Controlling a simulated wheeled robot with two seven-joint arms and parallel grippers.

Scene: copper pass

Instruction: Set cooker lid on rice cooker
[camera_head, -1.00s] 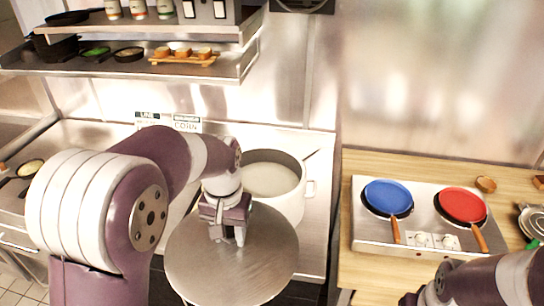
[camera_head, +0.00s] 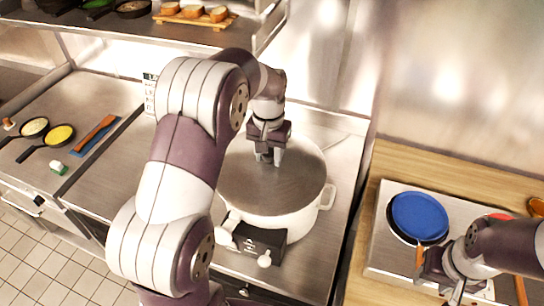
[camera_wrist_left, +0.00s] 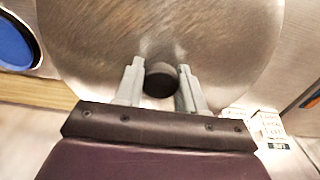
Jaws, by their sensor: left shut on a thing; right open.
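The round metal cooker lid (camera_head: 245,185) is over the white rice cooker (camera_head: 300,226) and covers its opening. Its edge lines up closely with the cooker's rim; I cannot tell whether a small gap is left under it. My left gripper (camera_head: 268,160) points down at the lid's middle. In the left wrist view its two fingers (camera_wrist_left: 160,88) are on either side of the lid's dark knob (camera_wrist_left: 160,78), shut on it. The lid fills most of that view. My right gripper (camera_head: 455,288) is open at the lower right, over the two-burner stove, away from the cooker.
The cooker stands on a steel counter with a dark control box (camera_head: 258,240) at its front. A stove (camera_head: 378,255) with a blue pan (camera_head: 420,216) is on the wooden counter at right. Small pans (camera_head: 60,134) lie at left. A shelf (camera_head: 130,38) hangs above.

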